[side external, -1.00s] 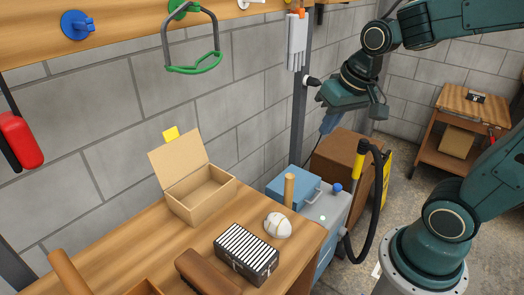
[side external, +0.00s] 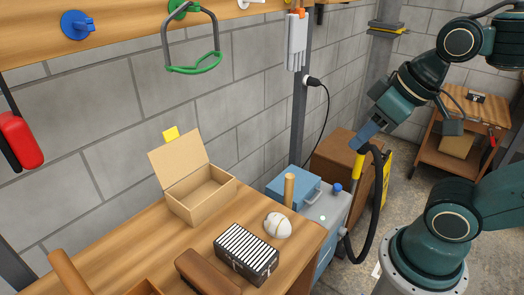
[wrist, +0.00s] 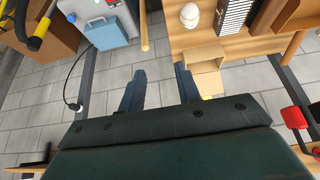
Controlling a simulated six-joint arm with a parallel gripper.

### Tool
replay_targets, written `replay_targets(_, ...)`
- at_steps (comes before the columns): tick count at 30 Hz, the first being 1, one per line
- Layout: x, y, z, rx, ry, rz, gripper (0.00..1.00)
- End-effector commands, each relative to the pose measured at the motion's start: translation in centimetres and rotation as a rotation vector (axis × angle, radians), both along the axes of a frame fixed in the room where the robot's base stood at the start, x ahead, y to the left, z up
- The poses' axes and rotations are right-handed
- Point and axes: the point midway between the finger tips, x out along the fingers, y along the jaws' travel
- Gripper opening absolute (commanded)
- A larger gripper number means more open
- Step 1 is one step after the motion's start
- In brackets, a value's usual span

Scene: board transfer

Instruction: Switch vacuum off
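In the wrist view the vacuum's grey top (wrist: 83,10) and blue knob (wrist: 71,17) are at upper left. My gripper (side external: 362,138) is above and right of the knob in the side view, near the yellow handle. In the wrist view my gripper (wrist: 160,90) has its fingers apart with nothing between them.
The bench carries an open cardboard box (side external: 200,195), a white ball-like item (side external: 277,226) and a striped block (side external: 245,253).

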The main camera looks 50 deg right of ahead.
Motion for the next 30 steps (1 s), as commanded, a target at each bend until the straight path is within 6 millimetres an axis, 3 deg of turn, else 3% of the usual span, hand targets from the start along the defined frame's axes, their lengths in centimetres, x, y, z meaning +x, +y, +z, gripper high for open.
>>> replay_targets(1,0.2,-0.1,0.0,-0.001,0.004,-0.002,0.43)
replay_targets(3,0.6,-0.2,0.1,-0.004,0.014,-0.002,0.56)
replay_targets(8,2.1,-0.6,0.3,-0.013,0.05,-0.006,0.56)
replay_targets(17,6.8,-2.3,0.2,-0.034,0.152,-0.009,0.56)
replay_targets(30,13.9,-5.9,-2.6,-0.045,0.307,-0.007,0.56)
